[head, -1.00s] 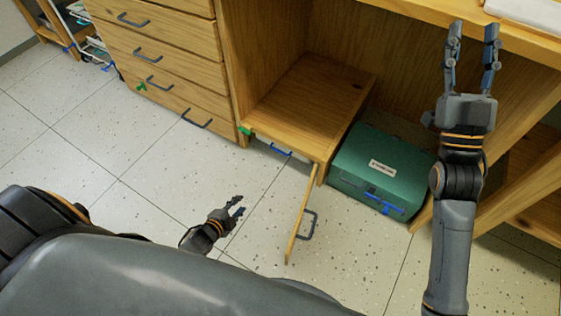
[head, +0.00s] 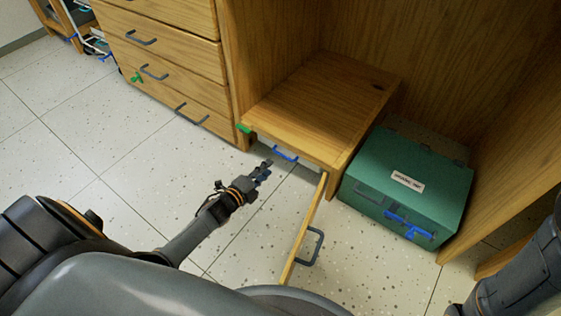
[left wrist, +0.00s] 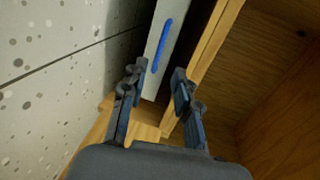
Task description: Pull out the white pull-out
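The white pull-out sits inside the low wooden cabinet (head: 325,85), mostly hidden under its top in the head view. Its blue handle (head: 285,154) shows at the cabinet's front. In the left wrist view the white pull-out (left wrist: 178,30) shows as a narrow pale front with a long blue handle (left wrist: 161,47), beyond the fingertips. My left gripper (head: 265,168) is just in front of and below the handle in the head view. Its fingers (left wrist: 156,88) are apart with nothing between them, and I see no contact with the handle. My right gripper is out of view; only part of that arm shows.
A wooden door (head: 304,232) with a dark handle stands open to the right of my left gripper. A green box (head: 405,185) with a blue latch is beside the cabinet. Wooden drawers (head: 165,65) stand to the left. The tiled floor (head: 110,160) in front is clear.

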